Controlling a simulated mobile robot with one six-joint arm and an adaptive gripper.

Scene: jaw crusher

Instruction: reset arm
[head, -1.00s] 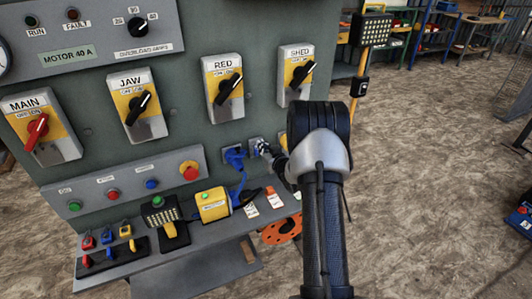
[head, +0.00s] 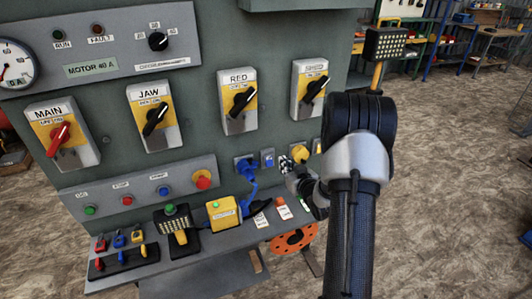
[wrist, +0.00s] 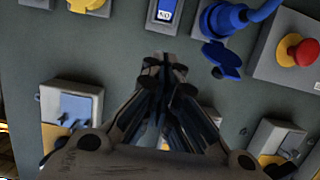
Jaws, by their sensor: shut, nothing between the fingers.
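My gripper (wrist: 165,70) is shut and empty in the wrist view, its fingers together in front of the grey panel. In the head view my arm rises at the right, and its black and silver joint hides much of the gripper (head: 290,172). The gripper is in front of the lower right of the panel, near a small blue switch (head: 267,158) and a yellow socket (head: 299,153). The switch also shows in the wrist view (wrist: 164,12). I see no contact, but the gap to the panel is hard to judge.
A blue plug (head: 246,168) with a cable sits in the panel, left of the gripper. Rotary switches, including red MAIN (head: 59,139), line the panel. Below, a shelf holds a yellow box (head: 222,214), padlocks and tags. Open floor (head: 450,180) lies to the right.

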